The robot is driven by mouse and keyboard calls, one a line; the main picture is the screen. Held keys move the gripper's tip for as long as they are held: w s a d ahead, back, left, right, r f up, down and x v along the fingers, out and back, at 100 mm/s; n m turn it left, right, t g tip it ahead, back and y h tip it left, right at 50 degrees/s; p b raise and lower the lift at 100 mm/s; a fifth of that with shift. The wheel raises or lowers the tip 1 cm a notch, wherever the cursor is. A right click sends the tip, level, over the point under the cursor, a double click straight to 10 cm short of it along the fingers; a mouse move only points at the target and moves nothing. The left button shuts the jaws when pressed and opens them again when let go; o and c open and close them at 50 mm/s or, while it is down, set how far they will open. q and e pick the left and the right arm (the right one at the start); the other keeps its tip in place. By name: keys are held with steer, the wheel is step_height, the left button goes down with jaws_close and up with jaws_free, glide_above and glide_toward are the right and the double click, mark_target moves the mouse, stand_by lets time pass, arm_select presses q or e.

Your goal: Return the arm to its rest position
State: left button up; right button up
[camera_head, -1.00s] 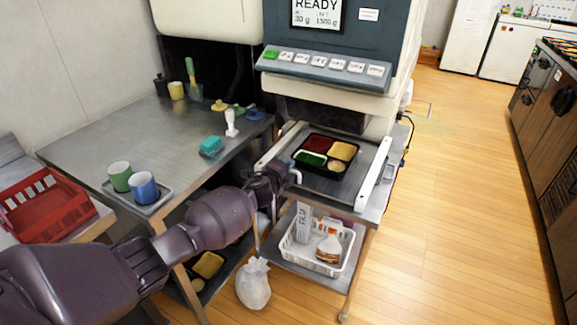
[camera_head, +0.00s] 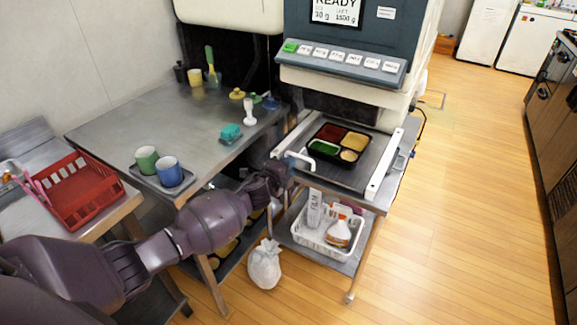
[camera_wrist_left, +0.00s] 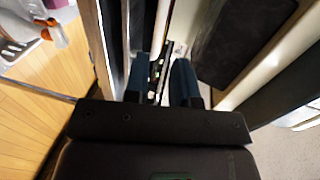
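My left arm comes in from the left in the head view. Its gripper (camera_head: 280,176) is beside the front left of the wrapping machine's platform, near a white handle (camera_head: 302,160). In the left wrist view the two blue fingers (camera_wrist_left: 161,82) stand apart, with no object clearly held between them. The fingertips are hard to make out in the head view. A black bento tray (camera_head: 337,154) with red, yellow and green fillings lies on the platform (camera_head: 372,172). My right gripper is not in view.
The steel table (camera_head: 120,125) holds a small tray with a green cup (camera_head: 146,158) and a blue cup (camera_head: 169,169). A red basket (camera_head: 85,200) stands at left. A white basket (camera_head: 325,240) is on the shelf below the platform. The wooden floor at right is clear.

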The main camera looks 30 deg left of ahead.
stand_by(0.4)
arm_select(q)
steer(key=s+d+r+n, duration=0.2)
steer(key=d+r+n, duration=0.2)
steer(key=n, duration=0.1)
steer(key=s+d+f+n+h, duration=0.1)
steer(key=s+d+f+n, duration=0.2)
steer(key=s, duration=0.5)
steer(key=s+a+f+n+g+y+p, duration=0.1)
steer(key=s+f+n, duration=0.3)
steer(key=s, duration=1.2)
steer(key=s+a+f+n+g+y+p, duration=0.1)
steer(key=s+a+f+n+g, duration=0.1)
steer(key=s, duration=1.4)
step_height(320, 180, down, 3)
steer(key=n+g, duration=0.1)
steer(key=n, duration=0.2)
steer(key=shift+a+r+n+g, duration=0.2)
steer(key=shift+n+g, duration=0.2)
steer(key=shift+s, duration=0.1)
